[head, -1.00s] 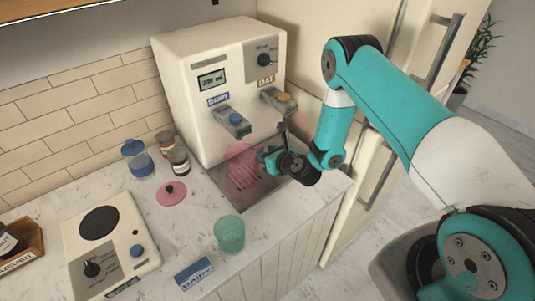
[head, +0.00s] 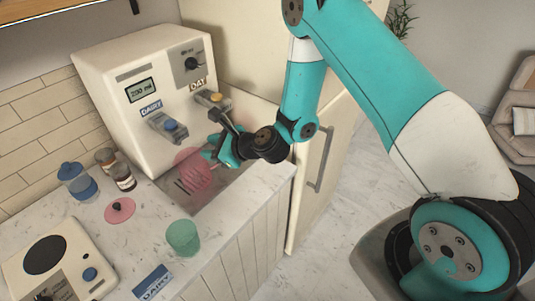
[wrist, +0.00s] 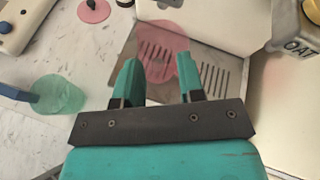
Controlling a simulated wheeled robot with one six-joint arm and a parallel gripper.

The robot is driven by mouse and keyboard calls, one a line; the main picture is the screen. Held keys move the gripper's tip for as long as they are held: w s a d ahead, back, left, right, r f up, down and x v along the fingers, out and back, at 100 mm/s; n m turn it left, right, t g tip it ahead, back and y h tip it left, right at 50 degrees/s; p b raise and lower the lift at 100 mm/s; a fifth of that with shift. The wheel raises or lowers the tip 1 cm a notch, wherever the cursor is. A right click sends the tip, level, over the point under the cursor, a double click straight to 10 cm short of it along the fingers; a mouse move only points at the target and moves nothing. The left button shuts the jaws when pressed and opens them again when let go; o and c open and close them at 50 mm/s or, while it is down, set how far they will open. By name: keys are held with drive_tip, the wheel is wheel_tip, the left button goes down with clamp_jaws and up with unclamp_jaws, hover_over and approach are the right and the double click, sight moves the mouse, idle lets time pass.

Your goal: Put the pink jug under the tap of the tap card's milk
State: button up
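The pink jug (head: 190,175) stands upright on the left grate of the drip tray, below the DAIRY tap (head: 168,125). In the wrist view the translucent jug (wrist: 163,42) has the grate slots showing through it. The OAT tap (head: 213,98) is to its right, above the bare right grate. The card (head: 152,283) on the counter reads DAIRY. My gripper (head: 212,150) is at the jug's right side. In the wrist view its two fingers (wrist: 158,62) lie on either side of the jug; whether they press on it is not clear.
A green jug (head: 184,238) stands in front of the drip tray (head: 208,196). A pink lid (head: 120,210), a blue-lidded jar (head: 76,180) and two small bottles (head: 122,175) are at the left. A scale-like device (head: 45,255) is at front left. The fridge is at the right.

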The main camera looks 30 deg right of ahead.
drive_tip(key=s+a+r+n+g+y, duration=0.1)
drive_tip(key=s+a+r+n+g, duration=0.1)
drive_tip(key=s+r+n+g, duration=0.4)
drive_tip(key=s+a+r+n+g, duration=0.1)
drive_tip(key=s+a+r+n, duration=0.2)
drive_tip(key=s+r+n, duration=0.55)
drive_tip(key=s+d+r+n+g+h, duration=0.1)
drive_tip(key=s+d+r+n+h, duration=0.1)
drive_tip(key=s+n, duration=0.5)
drive_tip(key=s+d+r+n+g+h, duration=0.2)
drive_tip(key=s+d+r+n, duration=0.3)
drive_tip(key=s+n, duration=0.3)
drive_tip(key=shift+s+d+r+n+h, duration=0.15)
drive_tip(key=shift+s+d+n+h, duration=0.1)
drive_tip(key=shift+d+n+h, duration=0.55)
